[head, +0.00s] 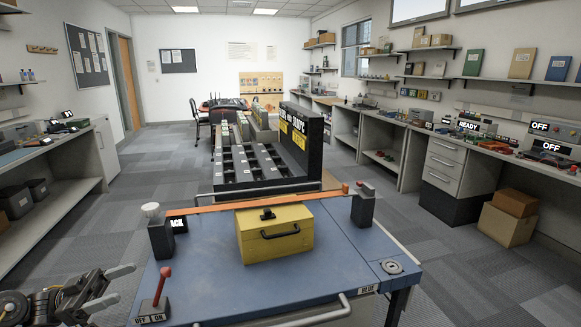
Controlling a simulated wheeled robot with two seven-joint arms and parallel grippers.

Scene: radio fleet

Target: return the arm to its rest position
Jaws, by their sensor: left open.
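My right gripper is not in the head view.
A yellow box (275,241) with a black handle stands on the table. An orange bar (255,203) spans behind it between two dark posts. A rack of dark bins (245,165) stands beyond. Workbenches line both walls; cardboard boxes (507,225) sit on the right floor.

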